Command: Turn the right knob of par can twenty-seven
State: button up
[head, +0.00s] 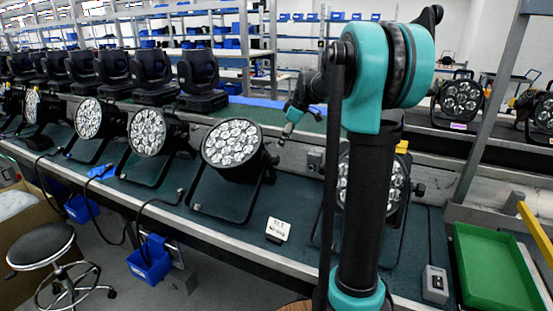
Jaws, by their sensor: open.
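Several round multi-lens par cans stand on the dark green bench. One par can (230,145) stands left of my arm, with a small knob at its right side (273,160). Another par can (394,185) is largely hidden behind my arm; a dark knob (419,189) shows at its right. A small white sign (278,229) stands on the bench between these two, its writing too small to read, so I cannot tell which can is twenty-seven. My gripper (288,130) is open and empty, above and right of the left par can, apart from its knob.
More par cans (148,132) line the bench to the left. Black moving-head lights (201,80) stand on the row behind. A green tray (493,265) and a small grey box (435,285) are at the right. A stool (42,245) stands at lower left.

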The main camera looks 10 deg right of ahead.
aim_at(277, 156)
jog(key=x, duration=1.1)
jog(key=c, duration=1.2)
